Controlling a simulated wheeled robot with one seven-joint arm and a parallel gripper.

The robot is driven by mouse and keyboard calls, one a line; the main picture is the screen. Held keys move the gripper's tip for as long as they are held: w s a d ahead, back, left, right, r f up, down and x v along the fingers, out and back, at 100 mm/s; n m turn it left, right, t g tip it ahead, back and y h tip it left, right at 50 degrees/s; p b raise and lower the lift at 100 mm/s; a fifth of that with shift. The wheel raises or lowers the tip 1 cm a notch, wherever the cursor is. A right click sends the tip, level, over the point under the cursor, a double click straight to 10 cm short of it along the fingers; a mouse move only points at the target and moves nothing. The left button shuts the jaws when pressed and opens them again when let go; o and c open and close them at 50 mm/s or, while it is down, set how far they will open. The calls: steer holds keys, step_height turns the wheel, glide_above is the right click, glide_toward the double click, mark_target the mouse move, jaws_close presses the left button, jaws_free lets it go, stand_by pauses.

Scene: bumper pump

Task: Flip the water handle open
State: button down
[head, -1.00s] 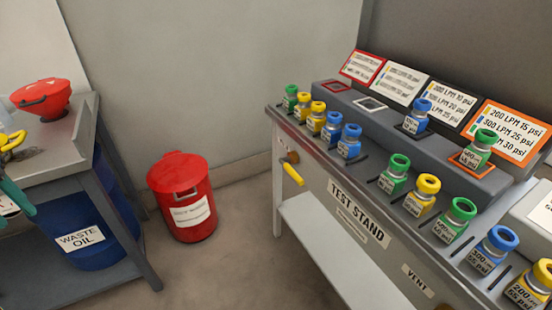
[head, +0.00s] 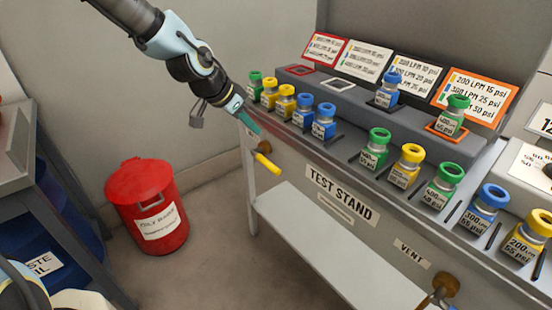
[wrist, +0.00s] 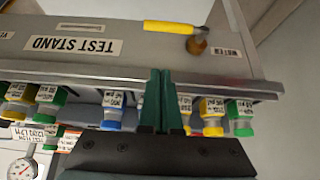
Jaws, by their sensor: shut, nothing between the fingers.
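The water handle (head: 267,164) is a yellow lever on a brass valve (head: 263,147) at the left end of the test stand's front face. In the head view it slants down to the right. In the wrist view, which is upside down, the yellow handle (wrist: 168,27) lies nearly level, running left from the brass valve (wrist: 197,45) beside a WATER label (wrist: 225,51). My gripper (head: 256,130) is just above the handle in the head view, with its green fingers pressed together and empty. The closed fingertips (wrist: 161,75) appear apart from the handle in the wrist view.
The test stand (head: 390,235) carries several green, yellow and blue capped bottles along its front edge, close to my gripper. A red bin (head: 150,205) stands on the floor left of the stand. A second brass valve (head: 440,287) sits near the VENT label. Floor between is clear.

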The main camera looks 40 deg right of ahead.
steer(key=shift+s+d, duration=0.1)
glide_above(269, 167)
steer(key=f, duration=0.7)
steer(key=shift+d+f, duration=0.2)
steer(key=shift+f, duration=0.1)
step_height(269, 167, down, 3)
steer(key=shift+a+f+p, duration=0.1)
steer(key=shift+f+p, duration=0.1)
steer(key=shift+p, duration=0.4)
steer(key=shift+a+f, duration=0.1)
steer(key=shift+f, duration=0.5)
steer(key=shift+f, duration=0.1)
